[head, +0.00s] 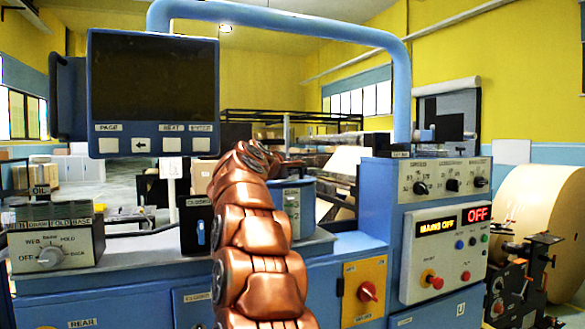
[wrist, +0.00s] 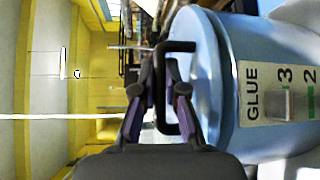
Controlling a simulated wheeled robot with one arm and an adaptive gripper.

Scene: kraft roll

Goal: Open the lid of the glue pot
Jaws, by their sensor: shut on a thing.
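The glue pot (head: 292,205) is a blue-grey pot on the machine's ledge, partly hidden behind my copper arm in the head view. In the wrist view the picture is turned sideways, and the pot (wrist: 275,85) shows on the right with a GLUE label and numbers. Its lid (wrist: 202,80) faces left there and looks seated on the pot, with no gap visible. A black U-shaped handle (wrist: 159,90) stands out from the lid. My gripper (wrist: 163,82) is shut on this handle. In the head view my arm hides most of the gripper.
A blue tube frame (head: 290,20) arches overhead. A selector box (head: 58,245) sits on the left ledge. A kraft roll (head: 545,215) is at far right.

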